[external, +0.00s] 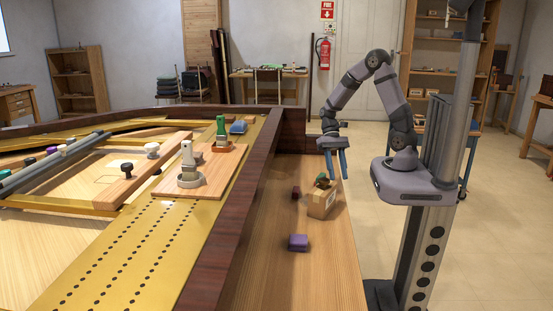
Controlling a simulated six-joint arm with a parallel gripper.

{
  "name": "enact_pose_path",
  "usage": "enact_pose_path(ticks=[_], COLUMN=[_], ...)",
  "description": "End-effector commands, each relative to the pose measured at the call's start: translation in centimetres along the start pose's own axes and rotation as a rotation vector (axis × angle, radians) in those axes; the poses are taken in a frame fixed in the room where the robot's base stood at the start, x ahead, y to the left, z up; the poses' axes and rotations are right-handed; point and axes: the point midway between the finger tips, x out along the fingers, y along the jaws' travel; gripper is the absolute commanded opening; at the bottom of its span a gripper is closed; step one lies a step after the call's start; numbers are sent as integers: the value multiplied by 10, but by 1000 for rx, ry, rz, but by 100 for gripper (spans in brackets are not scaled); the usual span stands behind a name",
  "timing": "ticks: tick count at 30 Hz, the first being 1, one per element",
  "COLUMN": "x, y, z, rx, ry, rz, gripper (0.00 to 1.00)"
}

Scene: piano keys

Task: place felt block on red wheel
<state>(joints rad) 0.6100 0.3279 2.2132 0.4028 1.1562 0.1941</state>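My gripper (336,177) has two blue fingers pointing down. They are apart with nothing visible between them, just above and beside a small cardboard box (322,203). Small blocks that may be felt are in view: a purple block (298,243) on the wooden ledge, a dark red block (296,192) left of the box, and a green and brownish piece (322,182) at the box's top. I cannot make out a red wheel.
The wooden ledge (285,280) is clear at its front. A dark wooden rim (245,215) stands between it and the gold frame (130,240). A wooden board (200,187) carries a grey-white upright tool (187,165) and a green-handled tool (221,130).

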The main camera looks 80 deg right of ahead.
Motion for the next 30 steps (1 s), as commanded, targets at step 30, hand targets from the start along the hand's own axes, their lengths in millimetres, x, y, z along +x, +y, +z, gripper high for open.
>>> enact_pose_path(ticks=[30], x=[21], y=[-17], z=[40], rx=[-1039], ry=[494], rz=[441], gripper=[38])
